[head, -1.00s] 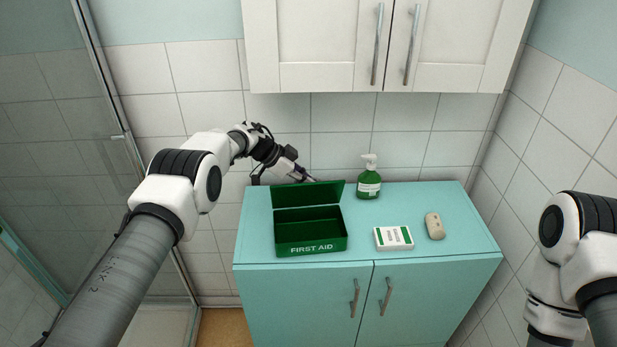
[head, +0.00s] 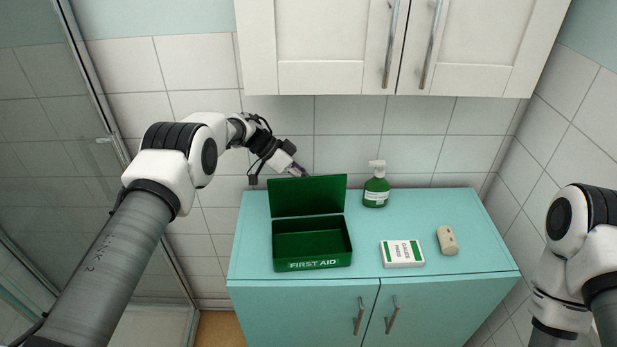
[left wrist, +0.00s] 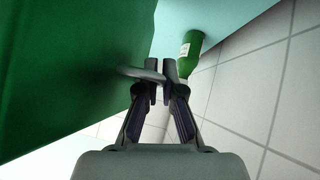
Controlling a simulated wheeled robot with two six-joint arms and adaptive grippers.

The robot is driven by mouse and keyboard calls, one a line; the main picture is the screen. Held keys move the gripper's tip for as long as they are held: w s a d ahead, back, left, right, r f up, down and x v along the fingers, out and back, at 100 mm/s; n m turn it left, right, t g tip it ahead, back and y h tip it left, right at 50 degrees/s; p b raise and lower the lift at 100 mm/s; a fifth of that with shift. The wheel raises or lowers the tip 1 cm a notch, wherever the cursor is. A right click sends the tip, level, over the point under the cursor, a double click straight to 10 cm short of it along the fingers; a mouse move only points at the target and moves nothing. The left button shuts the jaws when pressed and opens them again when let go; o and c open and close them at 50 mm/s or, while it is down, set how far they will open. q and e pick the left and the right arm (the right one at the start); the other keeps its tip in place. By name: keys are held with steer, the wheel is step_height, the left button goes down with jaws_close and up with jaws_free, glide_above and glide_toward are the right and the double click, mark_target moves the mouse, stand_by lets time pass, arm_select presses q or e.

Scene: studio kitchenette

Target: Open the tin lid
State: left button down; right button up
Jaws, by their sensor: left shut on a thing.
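The green first aid tin (head: 312,264) stands on the left part of the cabinet top. Its lid (head: 308,196) is swung up at the back edge, and the inside of the tin is exposed and looks empty. In the left wrist view the lid (left wrist: 60,70) fills the left side. My left gripper (head: 302,172) is behind the lid's upper edge, its tips partly hidden in the head view. In the left wrist view my left gripper (left wrist: 159,80) is shut on a grey metal loop (left wrist: 138,73) at the lid. My right gripper is out of view; only that arm shows.
A green pump bottle (head: 376,188) stands right of the lid, near the wall. A white-and-green box (head: 402,253) and a beige bar (head: 447,240) lie to the right on the turquoise cabinet top (head: 480,262). White wall cupboards (head: 330,45) hang above.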

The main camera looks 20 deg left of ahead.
arm_select(q)
steer(key=shift+s+f, duration=0.1)
stand_by(0.3)
steer(key=c, duration=1.6)
jaws_free()
steer(key=v, duration=1.2)
steer(key=shift+w+d, duration=0.1)
steer(key=shift+w, duration=0.1)
